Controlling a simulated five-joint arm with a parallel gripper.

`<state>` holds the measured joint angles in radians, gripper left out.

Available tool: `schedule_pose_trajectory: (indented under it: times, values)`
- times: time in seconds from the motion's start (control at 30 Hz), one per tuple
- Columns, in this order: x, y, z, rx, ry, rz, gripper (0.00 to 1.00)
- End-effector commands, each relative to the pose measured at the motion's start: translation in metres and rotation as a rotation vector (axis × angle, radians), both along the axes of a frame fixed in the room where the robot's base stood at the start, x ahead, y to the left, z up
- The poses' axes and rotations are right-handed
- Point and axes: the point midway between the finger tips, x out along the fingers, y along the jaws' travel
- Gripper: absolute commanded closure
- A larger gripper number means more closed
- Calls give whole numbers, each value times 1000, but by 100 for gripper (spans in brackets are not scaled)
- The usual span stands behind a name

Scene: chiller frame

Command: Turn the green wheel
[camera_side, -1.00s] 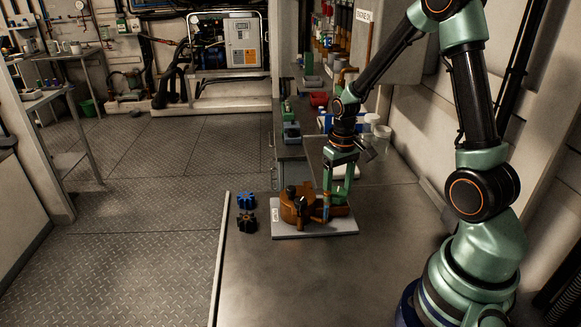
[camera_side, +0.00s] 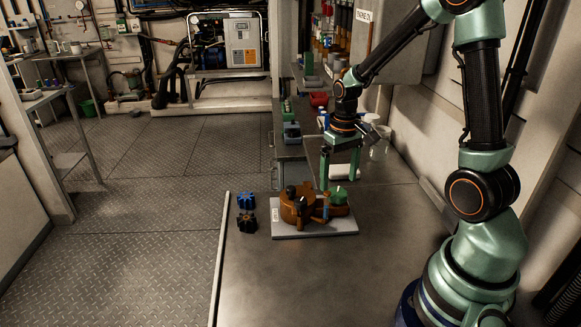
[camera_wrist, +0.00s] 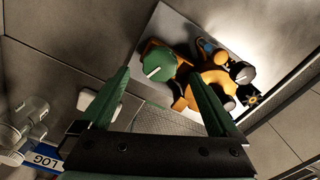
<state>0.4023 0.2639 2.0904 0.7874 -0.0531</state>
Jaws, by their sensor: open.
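The green wheel (camera_side: 339,196) is a round cap with a white line on it, on the right part of an orange-brown valve body (camera_side: 297,207). In the wrist view the green wheel (camera_wrist: 155,60) lies beyond my fingertips, between their lines, with its white mark slanting. The valve body (camera_wrist: 212,82) is beside it. My gripper (camera_side: 340,188) is open and empty, fingers pointing down, just above and behind the wheel. In the wrist view my gripper (camera_wrist: 160,75) shows both green fingers spread apart. Whether a finger touches the wheel cannot be told, but they look apart.
The valve stands on a light plate (camera_side: 290,233) on the metal bench (camera_side: 300,280). Clear jars (camera_wrist: 25,120) and a LOG book (camera_wrist: 45,161) are behind. The bench front is clear.

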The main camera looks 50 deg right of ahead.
Motion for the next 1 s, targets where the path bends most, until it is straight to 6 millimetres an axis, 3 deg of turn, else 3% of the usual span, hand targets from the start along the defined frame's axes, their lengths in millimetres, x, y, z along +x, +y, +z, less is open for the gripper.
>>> schedule_pose_trajectory:
  times: [0.2, 0.4, 1.0]
  values:
    - [1, -1, 47, -2, -6, 0, 4]
    - [1, 0, 75, -1, -4, 0, 4]
    - [0, 7, 90, -8, -20, 16, 4]
